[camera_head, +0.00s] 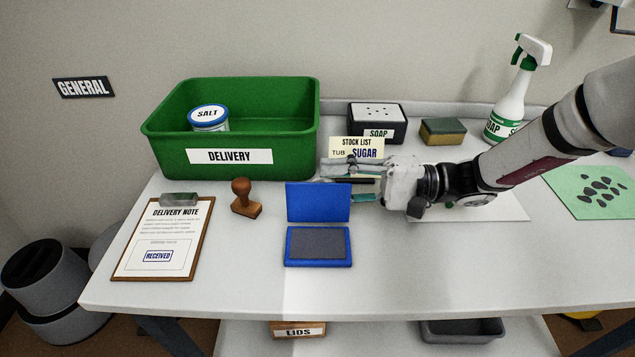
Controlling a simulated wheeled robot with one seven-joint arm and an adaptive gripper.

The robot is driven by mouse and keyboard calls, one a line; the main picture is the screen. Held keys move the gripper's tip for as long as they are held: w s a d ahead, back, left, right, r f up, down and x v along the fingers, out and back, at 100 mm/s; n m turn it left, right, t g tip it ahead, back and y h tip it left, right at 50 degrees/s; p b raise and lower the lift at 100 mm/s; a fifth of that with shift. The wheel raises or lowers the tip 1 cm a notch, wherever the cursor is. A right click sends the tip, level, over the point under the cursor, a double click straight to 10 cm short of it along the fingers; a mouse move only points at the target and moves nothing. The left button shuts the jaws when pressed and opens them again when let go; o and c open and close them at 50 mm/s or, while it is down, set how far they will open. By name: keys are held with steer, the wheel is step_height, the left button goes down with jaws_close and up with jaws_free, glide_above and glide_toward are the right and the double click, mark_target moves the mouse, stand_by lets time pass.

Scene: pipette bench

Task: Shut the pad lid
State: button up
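The blue ink pad (318,262) lies on the white bench with its dark pad surface (318,243) uncovered. Its blue lid (318,203) stands raised, roughly upright, along the back edge of the pad. My gripper (338,181) reaches in from the right, at the lid's upper right, with its fingers pointing left. The fingers look spread apart with nothing between them. The lower finger is partly hidden by the lid, and I cannot tell whether it touches it.
The green delivery bin (300,127) with a salt tub (208,118) stands behind. A stock list card (357,148) stands just behind my gripper.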

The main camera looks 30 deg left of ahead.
mark_target(319, 207)
steer(key=shift+x, duration=1.55)
steer(key=shift+s+d, duration=0.1)
steer(key=shift+s, duration=0.05)
jaws_close()
steer(key=shift+s, duration=0.1)
steer(key=n+b, duration=0.1)
steer(key=s+d+n+b, duration=0.1)
steer(key=n+b, duration=0.1)
steer(key=s+n+b, duration=0.1)
steer(key=n, duration=0.1)
steer(key=shift+s+d+r+b, duration=0.15)
steer(key=shift+d+r+b, duration=0.1)
steer(key=shift+d+b, duration=0.1)
steer(key=s+n+b, duration=0.1)
steer(key=n+b, duration=0.1)
steer(key=s+d+n+b, duration=0.1)
steer(key=n+b, duration=0.1)
steer(key=shift+d+n+b, duration=0.15)
steer(key=shift+n+b, duration=0.25)
steer(key=shift+s+d+n+b, duration=0.1)
steer(key=shift+s+n+b, duration=0.1)
steer(key=shift+n+b, duration=0.3)
steer(key=shift+r, duration=0.1)
